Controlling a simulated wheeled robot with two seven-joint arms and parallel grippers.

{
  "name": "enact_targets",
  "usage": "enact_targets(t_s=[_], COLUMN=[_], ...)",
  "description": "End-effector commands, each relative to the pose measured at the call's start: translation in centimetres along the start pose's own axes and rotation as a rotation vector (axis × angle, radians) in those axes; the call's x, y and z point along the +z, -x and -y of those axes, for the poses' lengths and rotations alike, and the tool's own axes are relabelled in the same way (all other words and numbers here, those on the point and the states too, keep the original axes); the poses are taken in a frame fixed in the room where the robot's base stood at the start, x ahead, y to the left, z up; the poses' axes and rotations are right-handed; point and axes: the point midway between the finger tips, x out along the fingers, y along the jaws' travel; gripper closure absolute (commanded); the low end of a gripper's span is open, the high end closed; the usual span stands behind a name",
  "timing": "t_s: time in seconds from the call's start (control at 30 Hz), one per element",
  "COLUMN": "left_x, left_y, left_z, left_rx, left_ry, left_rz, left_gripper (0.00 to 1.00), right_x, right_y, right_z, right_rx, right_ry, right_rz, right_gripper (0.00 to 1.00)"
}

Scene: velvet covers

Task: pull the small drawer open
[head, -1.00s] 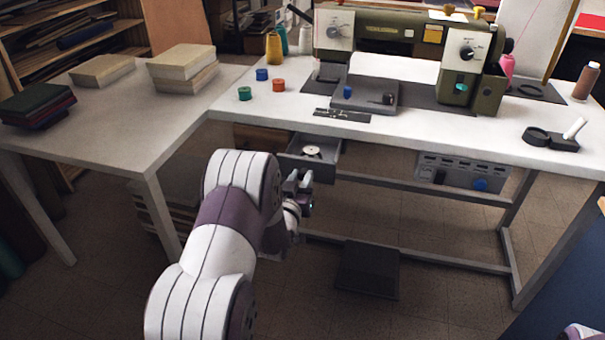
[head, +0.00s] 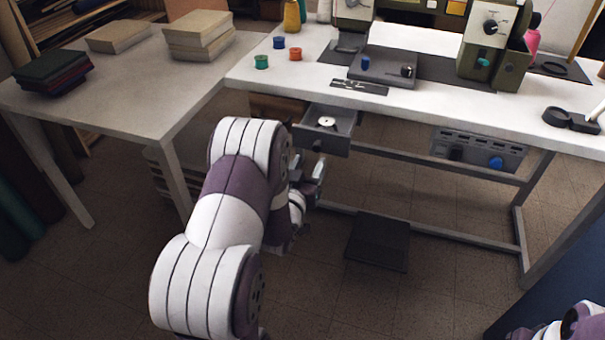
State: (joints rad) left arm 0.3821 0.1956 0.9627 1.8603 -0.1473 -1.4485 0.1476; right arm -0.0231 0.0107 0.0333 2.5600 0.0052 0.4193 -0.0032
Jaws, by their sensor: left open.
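The small drawer (head: 338,143) is a grey box under the white sewing table's front edge. It stands pulled out, with its inside showing and a small round white item (head: 327,123) in it. A dark knob (head: 318,147) is on its front. My left gripper (head: 315,172) is open, just below and in front of the drawer front, apart from the knob. My left arm hides part of the gripper. Part of my right arm shows at the lower right corner; its gripper is out of the picture.
The white table (head: 425,112) carries a sewing machine (head: 488,50) and several thread spools. A grey control box (head: 478,149) hangs under it to the right. A crossbar runs below the drawer, and a dark pedal (head: 378,242) lies on the floor. A side table (head: 130,105) stands left.

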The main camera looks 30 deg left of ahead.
Motion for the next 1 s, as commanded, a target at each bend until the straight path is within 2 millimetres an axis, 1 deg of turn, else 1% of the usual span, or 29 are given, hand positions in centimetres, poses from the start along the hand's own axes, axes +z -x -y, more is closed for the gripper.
enact_targets(t_s=[0.03, 0.1, 0.2, 0.3, 0.43, 0.87, 0.93, 0.97, 1.0], left_x=[-0.3, -0.2, -0.1, -0.1, 0.0, 0.0, 0.7, 1.5, 3.3], left_y=[1.4, 3.2, 5.2, 6.4, 7.0, 6.9, 6.9, 7.0, 7.3], left_z=[0.0, 0.0, 0.0, 0.0, 0.0, 0.0, 0.1, 0.2, 0.5], left_rx=[-0.001, -0.002, -0.002, -0.001, 0.000, 0.000, -0.004, -0.010, -0.024], left_ry=[0.001, 0.001, 0.001, 0.000, 0.000, -0.001, -0.005, -0.008, -0.013], left_rz=[0.003, 0.002, 0.002, 0.000, -0.001, -0.001, 0.034, 0.073, 0.159], left_gripper=[0.47, 0.47, 0.47, 0.47, 0.47, 0.47, 0.47, 0.47, 0.47], right_x=[-0.1, -0.1, -0.1, -0.1, -0.1, -0.1, -0.1, -0.1, -0.1], right_y=[0.6, 0.9, 1.2, 1.3, 1.3, 1.2, 1.2, 1.2, 1.2], right_z=[0.0, 0.0, 0.0, 0.0, 0.0, 0.0, 0.0, 0.0, 0.0], right_rx=[0.000, 0.000, 0.000, 0.000, 0.000, 0.000, 0.000, 0.000, 0.000], right_ry=[0.000, 0.000, 0.000, 0.000, 0.000, 0.000, 0.000, 0.000, 0.000], right_rz=[0.000, 0.000, 0.000, 0.000, 0.000, 0.000, 0.000, 0.000, 0.000], right_gripper=[0.57, 0.57, 0.57, 0.57, 0.57, 0.57, 0.57, 0.57, 0.57])
